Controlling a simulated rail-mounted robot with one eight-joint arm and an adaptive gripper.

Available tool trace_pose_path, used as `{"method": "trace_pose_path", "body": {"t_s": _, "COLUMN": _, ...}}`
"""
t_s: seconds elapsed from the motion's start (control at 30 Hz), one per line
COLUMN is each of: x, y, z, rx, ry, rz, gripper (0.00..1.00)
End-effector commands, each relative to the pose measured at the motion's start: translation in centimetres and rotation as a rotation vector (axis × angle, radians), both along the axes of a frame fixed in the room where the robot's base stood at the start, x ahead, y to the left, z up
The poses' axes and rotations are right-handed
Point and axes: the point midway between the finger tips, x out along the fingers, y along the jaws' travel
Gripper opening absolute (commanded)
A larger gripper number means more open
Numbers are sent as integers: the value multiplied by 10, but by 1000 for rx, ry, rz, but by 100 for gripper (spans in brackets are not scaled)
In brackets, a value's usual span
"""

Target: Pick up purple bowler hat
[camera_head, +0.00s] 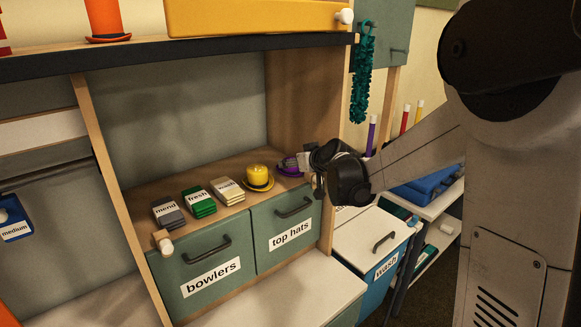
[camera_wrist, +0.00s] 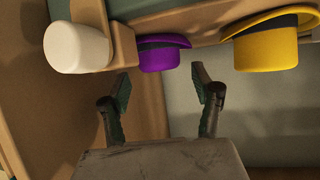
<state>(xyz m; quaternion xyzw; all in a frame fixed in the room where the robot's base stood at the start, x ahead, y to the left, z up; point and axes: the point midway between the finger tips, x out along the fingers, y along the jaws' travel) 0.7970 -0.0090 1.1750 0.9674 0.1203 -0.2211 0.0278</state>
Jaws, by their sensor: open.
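The purple bowler hat (camera_head: 289,167) stands on the shelf at its right end, close to the right wooden side wall. In the head view my gripper (camera_head: 301,163) partly hides it. In the wrist view the hat (camera_wrist: 160,56) has a dark band and a curled brim. It lies just beyond my gripper (camera_wrist: 160,77), between the lines of the two fingers. The fingers are spread wide with nothing between them, apart from the hat as far as I can see.
A yellow hat (camera_head: 258,176) stands close left of the purple one. Labelled stacks, such as the green one (camera_head: 198,203), line the shelf. Below are the bowlers drawer (camera_head: 205,270) and top hats drawer (camera_head: 280,225). In the wrist view a white knob (camera_wrist: 78,48) sits close beside the hat.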

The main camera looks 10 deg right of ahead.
Motion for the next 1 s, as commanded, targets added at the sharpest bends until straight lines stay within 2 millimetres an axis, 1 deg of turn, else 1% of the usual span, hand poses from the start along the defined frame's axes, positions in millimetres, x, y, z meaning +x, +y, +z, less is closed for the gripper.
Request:
{"method": "trace_pose_path", "body": {"t_s": 0.1, "x": 14, "y": 4, "z": -5, "rx": 0, "ry": 0, "rz": 1, "gripper": 61}}
{"method": "trace_pose_path", "body": {"t_s": 0.3, "x": 30, "y": 9, "z": -13, "rx": 0, "ry": 0, "rz": 1, "gripper": 61}}
{"method": "trace_pose_path", "body": {"t_s": 0.63, "x": 34, "y": 9, "z": -16, "rx": 0, "ry": 0, "rz": 0, "gripper": 61}}
{"method": "trace_pose_path", "body": {"t_s": 0.67, "x": 34, "y": 9, "z": -16, "rx": 0, "ry": 0, "rz": 0, "gripper": 59}}
{"method": "trace_pose_path", "body": {"t_s": 0.9, "x": 33, "y": 9, "z": -16, "rx": 0, "ry": 0, "rz": 0, "gripper": 27}}
{"method": "trace_pose_path", "body": {"t_s": 0.93, "x": 33, "y": 9, "z": -16, "rx": 0, "ry": 0, "rz": 0, "gripper": 24}}
{"method": "trace_pose_path", "body": {"t_s": 1.0, "x": 33, "y": 9, "z": -16, "rx": 0, "ry": 0, "rz": 0, "gripper": 24}}
